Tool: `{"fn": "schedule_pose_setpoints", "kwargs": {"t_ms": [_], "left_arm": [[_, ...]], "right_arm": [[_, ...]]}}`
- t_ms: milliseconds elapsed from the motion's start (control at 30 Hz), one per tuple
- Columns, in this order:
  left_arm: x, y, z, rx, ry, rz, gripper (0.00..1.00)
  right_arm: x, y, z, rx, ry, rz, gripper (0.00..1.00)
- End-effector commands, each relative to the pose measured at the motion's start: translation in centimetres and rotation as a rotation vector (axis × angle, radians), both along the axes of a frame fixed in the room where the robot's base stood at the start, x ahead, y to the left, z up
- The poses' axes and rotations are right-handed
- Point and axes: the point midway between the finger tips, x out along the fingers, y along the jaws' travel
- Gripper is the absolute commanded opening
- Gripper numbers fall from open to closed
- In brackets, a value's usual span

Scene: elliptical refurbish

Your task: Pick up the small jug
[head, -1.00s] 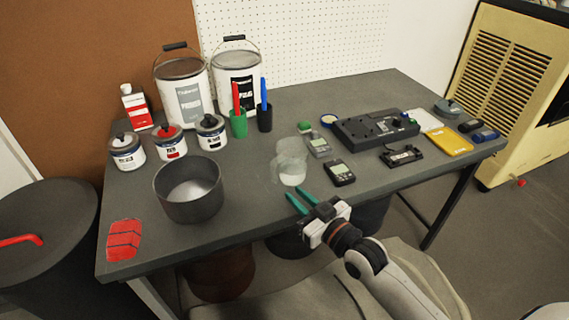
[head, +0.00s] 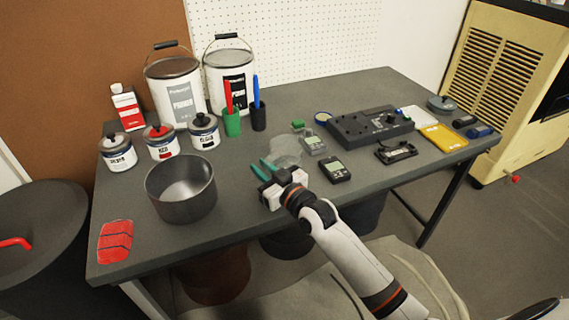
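The small jug (head: 287,149) is a clear, see-through vessel standing on the grey table near its front middle. My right gripper (head: 258,164) has green fingers and reaches in from the front, at the jug's lower left side. Its fingertips are apart, with about the same gap as before. The gripper hides the jug's lower part, and I cannot tell whether the handle is between the fingers or whether they touch the jug. My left gripper is not in view.
A dark pot (head: 181,189) stands just left of my gripper. Pen cups (head: 232,122) and paint cans (head: 204,132) stand behind. A red cloth-like item (head: 115,241) lies at the front left.

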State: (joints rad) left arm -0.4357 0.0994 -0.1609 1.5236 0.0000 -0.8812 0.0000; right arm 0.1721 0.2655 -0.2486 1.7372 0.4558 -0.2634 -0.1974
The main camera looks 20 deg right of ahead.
Motion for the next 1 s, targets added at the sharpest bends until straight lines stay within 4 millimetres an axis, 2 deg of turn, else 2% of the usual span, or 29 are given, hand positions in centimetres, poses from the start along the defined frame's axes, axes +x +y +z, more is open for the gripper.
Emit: {"fn": "schedule_pose_setpoints", "kwargs": {"t_ms": [167, 300, 767, 1000], "left_arm": [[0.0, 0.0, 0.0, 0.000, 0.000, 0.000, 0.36], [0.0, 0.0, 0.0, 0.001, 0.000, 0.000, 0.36], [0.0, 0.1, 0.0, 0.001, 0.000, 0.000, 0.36], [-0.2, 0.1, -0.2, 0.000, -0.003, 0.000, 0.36]], "right_arm": [[0.0, 0.0, 0.0, 0.000, 0.001, 0.000, 0.20], [0.0, 0.0, 0.0, 0.000, 0.001, 0.000, 0.00], [0.0, 0.0, 0.2, 0.000, -0.002, 0.000, 0.00], [0.0, 0.0, 1.1, 0.000, -0.003, 0.000, 0.00]]}}
